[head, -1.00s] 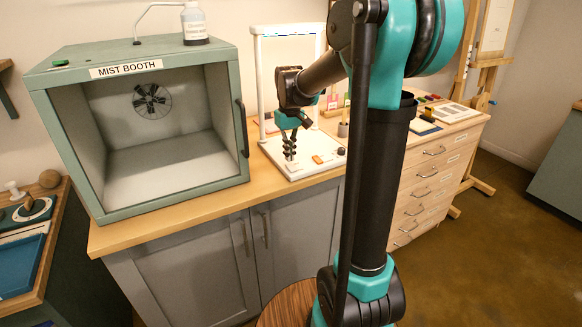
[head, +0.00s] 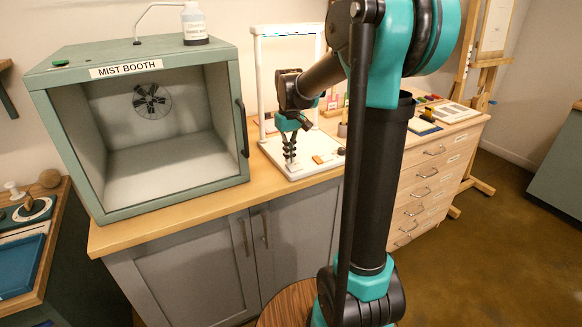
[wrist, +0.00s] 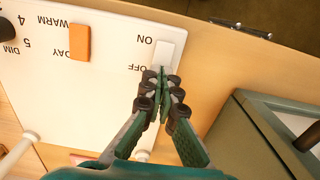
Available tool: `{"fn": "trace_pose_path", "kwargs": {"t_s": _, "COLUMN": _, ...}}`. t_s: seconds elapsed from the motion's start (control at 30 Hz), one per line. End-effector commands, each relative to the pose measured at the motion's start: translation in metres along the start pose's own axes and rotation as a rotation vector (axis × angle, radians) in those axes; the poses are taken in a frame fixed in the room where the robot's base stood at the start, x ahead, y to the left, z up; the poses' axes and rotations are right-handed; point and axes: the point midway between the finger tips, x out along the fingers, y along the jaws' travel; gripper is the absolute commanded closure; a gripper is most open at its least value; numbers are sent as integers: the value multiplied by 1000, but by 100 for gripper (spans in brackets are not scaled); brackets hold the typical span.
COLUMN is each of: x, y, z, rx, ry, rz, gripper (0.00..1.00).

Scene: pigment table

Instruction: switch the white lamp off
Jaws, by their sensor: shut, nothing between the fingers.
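The white lamp stands on the counter in the head view, with an upright white frame (head: 259,85) and a flat white base (head: 306,165). In the wrist view its base plate (wrist: 45,100) carries a white rocker switch (wrist: 172,45), with ON printed beside one end and OFF beside the other. My gripper (wrist: 164,72) is shut and empty, its fingertips at the OFF end of the switch. I cannot tell whether they press it. In the head view my gripper (head: 290,160) points down over the base. Whether the lamp is lit is unclear.
The mist booth (head: 60,140) stands close on the left in the head view. A dark door handle (wrist: 240,29) shows beyond the counter edge.

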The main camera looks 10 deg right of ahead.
Motion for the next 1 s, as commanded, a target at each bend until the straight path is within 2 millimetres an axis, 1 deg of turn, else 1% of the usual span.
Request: {"fn": "trace_pose_path", "kwargs": {"t_s": 1.0, "x": 13, "y": 0, "z": 0, "rx": 0, "ry": 0, "rz": 0, "gripper": 100}}
